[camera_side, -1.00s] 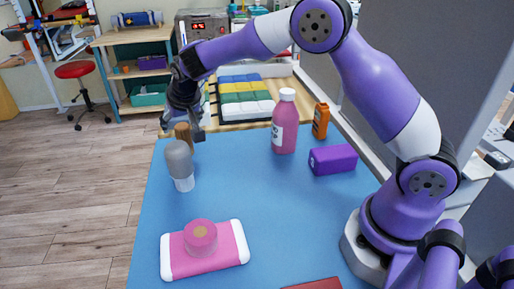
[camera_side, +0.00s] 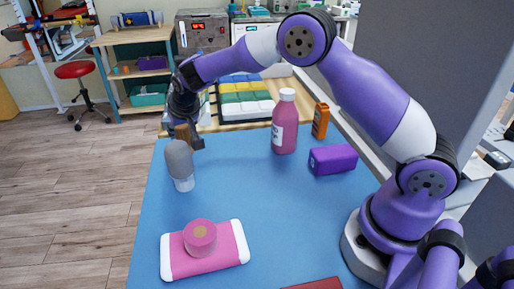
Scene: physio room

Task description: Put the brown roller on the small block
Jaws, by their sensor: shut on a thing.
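The brown roller (camera_side: 182,132) is a small upright brown piece at the far left of the blue table. My gripper (camera_side: 190,138) is shut on it, just behind the grey bottle; the bottle hides the roller's lower part, and I cannot tell whether it touches the table. A small purple block (camera_side: 333,160) lies at the table's right side, apart from my gripper.
A grey bottle with a white lower end (camera_side: 180,165) stands right in front of my gripper. A pink bottle (camera_side: 285,122) and an orange bottle (camera_side: 320,121) stand farther right. A pink-and-white pad (camera_side: 228,250) bears a pink disc (camera_side: 200,236). The table's middle (camera_side: 265,195) is clear.

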